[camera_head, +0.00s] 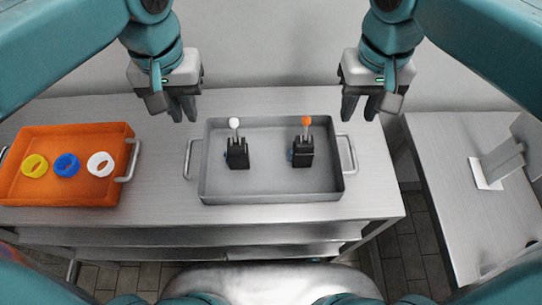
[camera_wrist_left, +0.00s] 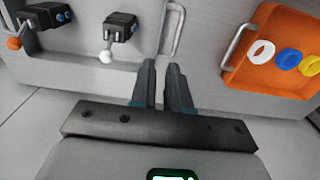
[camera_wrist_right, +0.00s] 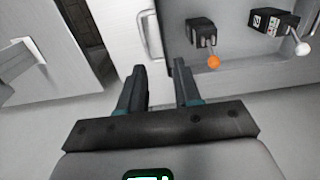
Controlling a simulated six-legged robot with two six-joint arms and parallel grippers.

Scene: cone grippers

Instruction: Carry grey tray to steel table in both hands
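The grey tray (camera_head: 270,197) sits on a steel workbench (camera_head: 170,195), with a handle (camera_head: 187,160) on its left end and another (camera_head: 350,154) on its right. Inside stand two black gripper-like devices, one with a white ball (camera_head: 234,123) and one with an orange ball (camera_head: 306,121). My left gripper (camera_head: 182,108) is above and behind the left handle, empty, its fingers a little apart. My right gripper (camera_head: 360,106) is above and behind the right handle, empty and open wider. Neither touches the tray. A steel table (camera_head: 445,160) stands at the right.
An orange tray (camera_head: 65,193) with yellow, blue and white rings sits at the left of the workbench, near the grey tray. A bracket on a white plate (camera_head: 487,172) stands on the right table. A floor gap (camera_head: 415,235) separates the two tables.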

